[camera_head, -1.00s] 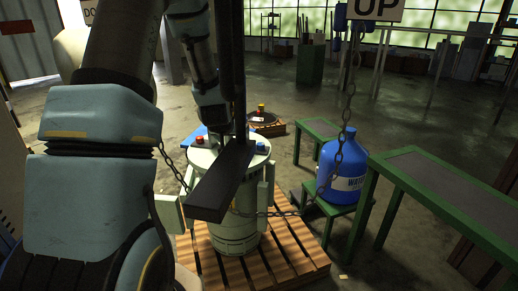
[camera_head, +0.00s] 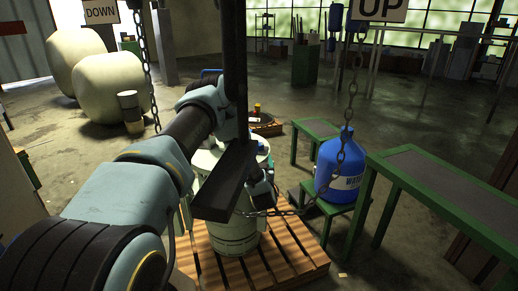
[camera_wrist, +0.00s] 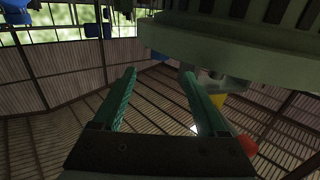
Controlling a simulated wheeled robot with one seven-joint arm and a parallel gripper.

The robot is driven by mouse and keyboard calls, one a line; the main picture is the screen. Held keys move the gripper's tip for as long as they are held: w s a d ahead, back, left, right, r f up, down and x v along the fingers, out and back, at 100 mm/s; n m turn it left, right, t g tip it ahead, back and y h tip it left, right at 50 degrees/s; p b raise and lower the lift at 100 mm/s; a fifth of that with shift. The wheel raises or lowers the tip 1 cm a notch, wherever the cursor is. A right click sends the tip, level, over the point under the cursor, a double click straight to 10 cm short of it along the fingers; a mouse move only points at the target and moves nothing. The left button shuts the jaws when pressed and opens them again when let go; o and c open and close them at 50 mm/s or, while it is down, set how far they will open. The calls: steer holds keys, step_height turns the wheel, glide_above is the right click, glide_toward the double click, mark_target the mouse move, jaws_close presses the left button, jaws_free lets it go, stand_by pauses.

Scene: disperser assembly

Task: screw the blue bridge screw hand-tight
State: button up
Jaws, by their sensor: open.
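The pale disperser drum (camera_head: 234,232) stands upright on a wooden pallet. My arm reaches over its top from the left and bends down at its right side. My gripper (camera_wrist: 160,74) is open in the wrist view, with two green fingers apart and nothing visible between them. A large pale green body (camera_wrist: 250,50) fills the upper right there. In the head view my arm and a dark beam (camera_head: 224,180) hide most of the drum's top, including the red screw's place.
The slatted pallet (camera_head: 290,255) carries the drum. A blue water jug (camera_head: 338,160) stands on a green stool to the right, beside a green table (camera_head: 440,180).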

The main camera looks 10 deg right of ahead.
mark_target(260, 148)
steer(key=p+x, duration=0.1)
steer(key=x, duration=0.9)
steer(key=shift+w+p, duration=0.25)
steer(key=shift+p, duration=0.1)
jaws_close()
